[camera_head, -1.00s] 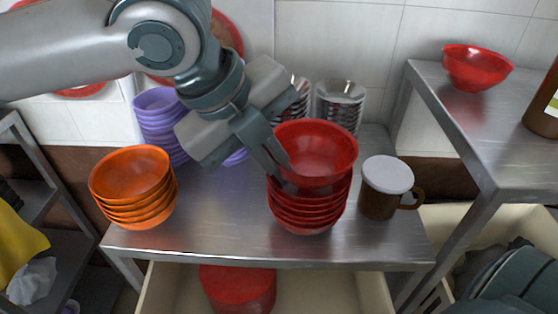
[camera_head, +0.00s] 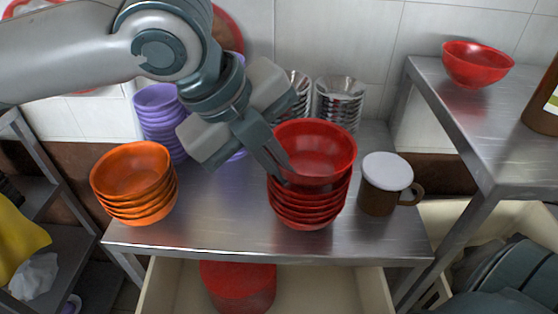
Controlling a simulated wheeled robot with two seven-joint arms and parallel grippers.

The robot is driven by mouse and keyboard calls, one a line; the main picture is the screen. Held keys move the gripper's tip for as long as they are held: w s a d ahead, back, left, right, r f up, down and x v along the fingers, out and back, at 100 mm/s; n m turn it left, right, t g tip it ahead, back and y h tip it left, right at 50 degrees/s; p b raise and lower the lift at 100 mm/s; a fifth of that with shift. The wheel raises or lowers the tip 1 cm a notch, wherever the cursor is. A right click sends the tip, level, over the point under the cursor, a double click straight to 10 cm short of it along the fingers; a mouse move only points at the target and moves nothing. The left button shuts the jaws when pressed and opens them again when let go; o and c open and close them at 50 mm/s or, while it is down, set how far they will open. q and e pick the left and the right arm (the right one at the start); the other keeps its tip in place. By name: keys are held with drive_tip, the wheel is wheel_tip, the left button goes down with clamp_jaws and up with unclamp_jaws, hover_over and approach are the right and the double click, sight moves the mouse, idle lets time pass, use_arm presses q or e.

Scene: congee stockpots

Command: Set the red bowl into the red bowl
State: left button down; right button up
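A red bowl (camera_head: 322,146) is at the top of a stack of red bowls (camera_head: 308,208) on the metal table. It is seated in or just above the bowl under it; I cannot tell whether it rests fully. My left gripper (camera_head: 281,170) reaches in from the upper left, its fingers at the left side of that top bowl's rim, shut on it. Part of the rim is hidden by the fingers. Another red bowl (camera_head: 476,65) stands alone on the higher shelf at the right. My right gripper is not in view.
Orange bowls (camera_head: 133,180) are stacked at the left, purple bowls (camera_head: 160,118) behind them. Metal bowls (camera_head: 340,98) stand at the back. A brown mug with a white lid (camera_head: 386,172) is close right of the red stack. The table (camera_head: 225,215) is clear between the orange and red stacks.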

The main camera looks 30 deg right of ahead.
use_arm(q)
drive_tip(key=c, duration=1.9)
unclamp_jaws()
drive_tip(key=shift+c, duration=0.2)
drive_tip(key=shift+a+r, duration=0.25)
drive_tip(key=shift+r, duration=0.3)
drive_tip(key=b+v, duration=0.2)
drive_tip(key=v, duration=1.4)
drive_tip(key=shift+b, duration=0.4)
drive_tip(key=shift+s+a+r, duration=0.1)
